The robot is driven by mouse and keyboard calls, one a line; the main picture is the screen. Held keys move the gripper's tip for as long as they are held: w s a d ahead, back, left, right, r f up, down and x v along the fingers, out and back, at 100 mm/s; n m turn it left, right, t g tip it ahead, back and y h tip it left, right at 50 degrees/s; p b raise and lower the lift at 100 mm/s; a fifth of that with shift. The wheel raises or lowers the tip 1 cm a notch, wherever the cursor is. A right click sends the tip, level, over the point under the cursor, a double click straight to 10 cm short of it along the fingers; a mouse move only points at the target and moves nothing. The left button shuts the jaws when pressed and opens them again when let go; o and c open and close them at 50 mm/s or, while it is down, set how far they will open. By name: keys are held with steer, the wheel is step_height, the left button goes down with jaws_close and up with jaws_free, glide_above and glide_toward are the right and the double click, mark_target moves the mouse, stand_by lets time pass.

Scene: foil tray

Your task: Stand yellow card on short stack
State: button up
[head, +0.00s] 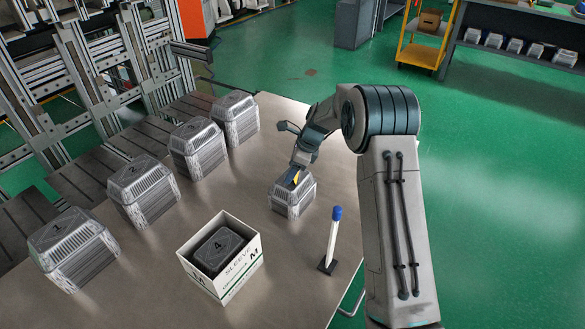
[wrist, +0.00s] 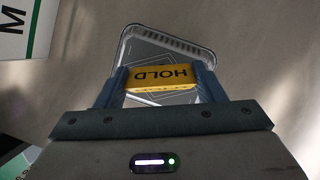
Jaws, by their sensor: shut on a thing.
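The yellow card (head: 295,178), marked HOLD in the wrist view (wrist: 162,76), is held between the two fingers of my gripper (head: 297,170). The fingers of my gripper (wrist: 162,88) are shut on its two sides. The short stack of foil trays (head: 291,200) stands on the table under my gripper. Its top tray (wrist: 170,47) shows behind the card in the wrist view. The card is over or at the top of this stack; I cannot tell whether it touches. Its lower edge is hard to make out.
Several taller tray stacks (head: 198,152) line the table's (head: 150,270) left side, with numbered tops. A white SLEEVE box (head: 238,277) holding trays marked 4 stands in front. A white post with a blue top (head: 334,235) stands to the right of it, on a dark base.

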steer(key=o, duration=0.9)
steer(key=w+p+v, duration=0.1)
steer(key=p+v, duration=0.1)
steer(key=v, duration=0.9)
steer(key=s+d+r+n+h, duration=0.1)
steer(key=s+d+r+n, duration=0.2)
steer(key=s+r+n, duration=0.5)
steer(key=s+d+n+h, duration=0.1)
steer(key=s+n, duration=0.3)
steer(key=s, duration=0.6)
steer(key=s+d+n+h, duration=0.1)
steer(key=s+d+n, duration=0.2)
steer(key=s, duration=0.6)
steer(key=s+d+n+t+h, duration=0.1)
steer(key=s+n, duration=0.4)
steer(key=s, duration=0.5)
steer(key=shift+s+d, duration=0.3)
steer(key=shift+d, duration=0.3)
